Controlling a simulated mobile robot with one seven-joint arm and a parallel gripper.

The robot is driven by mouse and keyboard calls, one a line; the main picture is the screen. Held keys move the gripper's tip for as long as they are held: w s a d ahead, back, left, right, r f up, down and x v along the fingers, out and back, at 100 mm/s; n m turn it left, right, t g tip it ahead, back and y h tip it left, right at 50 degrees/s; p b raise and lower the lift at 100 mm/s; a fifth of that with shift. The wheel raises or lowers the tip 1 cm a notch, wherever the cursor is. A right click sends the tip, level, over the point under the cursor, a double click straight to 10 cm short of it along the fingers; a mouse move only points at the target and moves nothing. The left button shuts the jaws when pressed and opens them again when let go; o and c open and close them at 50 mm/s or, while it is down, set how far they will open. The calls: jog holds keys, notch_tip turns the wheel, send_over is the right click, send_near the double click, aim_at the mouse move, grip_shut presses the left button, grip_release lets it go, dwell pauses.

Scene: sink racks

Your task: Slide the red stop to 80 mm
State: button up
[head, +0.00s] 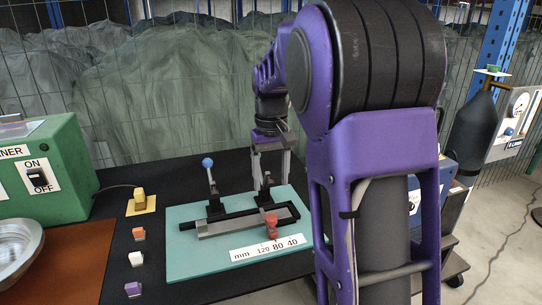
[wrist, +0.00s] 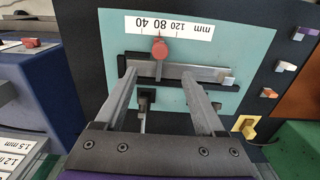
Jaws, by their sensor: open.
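The red stop (head: 272,224) sits on the grey rail (head: 228,226) of a dark fixture on the teal board (head: 190,255). In the wrist view the round red stop (wrist: 159,49) stands beside the white mm scale (wrist: 136,24), which appears upside down. Its thin pointer appears at or very near the 80 mark. My gripper (head: 271,178) is open above the back of the fixture. In the wrist view my gripper (wrist: 160,75) has its fingertips apart, left and right of the stop's line and short of it.
A blue-knobbed upright lever (head: 211,186) stands at the fixture's back left. A second dark upright (head: 266,187) is close to my fingers. Orange (head: 139,234), white (head: 136,259) and purple (head: 133,289) blocks lie left of the board. A green box (head: 45,175) stands farther left.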

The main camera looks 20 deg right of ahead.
jog(key=shift+r+p, duration=0.35)
jog(key=shift+r, duration=2.05)
